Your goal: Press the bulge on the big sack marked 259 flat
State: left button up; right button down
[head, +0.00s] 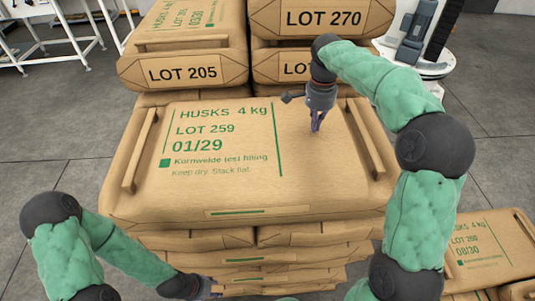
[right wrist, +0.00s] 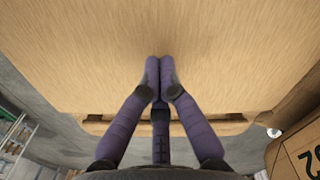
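The big tan sack marked LOT 259 (head: 235,185) lies flat on top of the front stack, with green print and a carry handle along each side. I cannot make out a distinct bulge on its top; the surface near the right gripper looks smooth. My right gripper (head: 316,127) points down at the right half of the sack's top, right of the green line. In the right wrist view, its purple fingertips (right wrist: 160,72) are together with nothing between them, at or just above the sack; contact is unclear. My left gripper (head: 205,287) is low beside the stack's front, mostly hidden.
Behind stand sacks marked LOT 205 (head: 184,72) and LOT 270 (head: 322,18), higher than the front sack. More sacks (head: 490,250) lie at the lower right. A white machine base (head: 425,65) is at the back right. Grey floor (head: 50,150) is clear on the left.

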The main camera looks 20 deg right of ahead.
notch_tip(320, 180, up, 3)
jog(key=shift+r+p, duration=0.15)
jog(key=shift+p, duration=0.8)
notch_tip(320, 180, up, 4)
jog(key=p, duration=0.3)
jog(key=shift+r+p, duration=0.15)
jog(key=shift+p, duration=0.2)
